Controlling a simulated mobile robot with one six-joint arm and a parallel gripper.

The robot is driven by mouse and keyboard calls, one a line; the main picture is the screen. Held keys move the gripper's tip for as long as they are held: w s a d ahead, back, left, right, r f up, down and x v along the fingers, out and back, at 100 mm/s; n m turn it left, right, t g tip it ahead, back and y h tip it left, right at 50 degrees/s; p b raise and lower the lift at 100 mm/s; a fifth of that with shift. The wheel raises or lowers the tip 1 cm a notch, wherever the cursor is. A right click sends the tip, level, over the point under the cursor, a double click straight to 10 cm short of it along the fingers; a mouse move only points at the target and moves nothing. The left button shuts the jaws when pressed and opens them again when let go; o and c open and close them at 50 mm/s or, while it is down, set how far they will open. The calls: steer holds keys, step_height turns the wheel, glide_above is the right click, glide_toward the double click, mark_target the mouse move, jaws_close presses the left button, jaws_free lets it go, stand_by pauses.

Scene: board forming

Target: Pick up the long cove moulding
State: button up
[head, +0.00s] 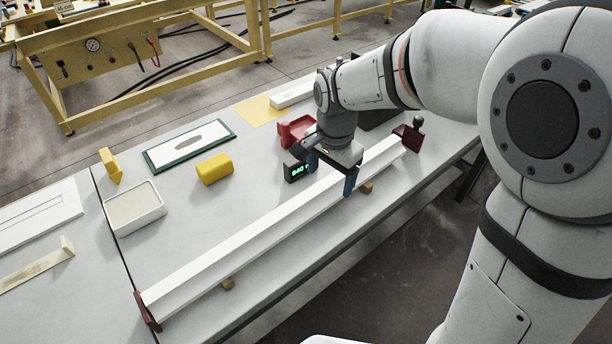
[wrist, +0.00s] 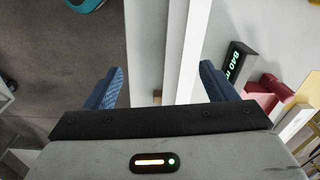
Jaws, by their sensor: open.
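The long cove moulding (head: 225,240) is a long white profiled strip lying diagonally along the table's near edge, raised on small wooden blocks. My gripper (head: 333,173) is over its right-hand part, pointing down, with blue finger pads on either side of it. In the wrist view the moulding (wrist: 178,45) runs up the picture between the two open blue fingers (wrist: 161,80), with gaps on both sides and nothing gripped. I cannot tell how far the fingertips reach down beside it.
Dark red end pieces (head: 147,311) stand at the moulding's ends. A small display reading 840 (head: 295,171) stands close behind my gripper, near a red object (head: 292,132). A yellow block (head: 214,169), a white tray (head: 135,212) and a green-edged board (head: 190,147) lie farther back.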

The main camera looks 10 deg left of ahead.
steer(key=m, duration=0.1)
glide_above(300, 204)
steer(key=shift+g, duration=0.3)
steer(key=f, duration=0.4)
steer(key=shift+w+d+f, duration=0.2)
steer(key=shift+w+d, duration=0.1)
steer(key=shift+a+f, duration=0.2)
steer(key=shift+f, duration=0.15)
steer(key=shift+m, duration=0.3)
steer(key=f, duration=0.4)
steer(key=f+p, duration=0.1)
steer(key=f, duration=0.1)
steer(key=shift+s+f, duration=0.1)
steer(key=shift+s, duration=0.3)
steer(key=shift+f, duration=0.55)
jaws_close()
steer(key=shift+w+a+r, duration=0.1)
steer(key=shift+r, duration=0.05)
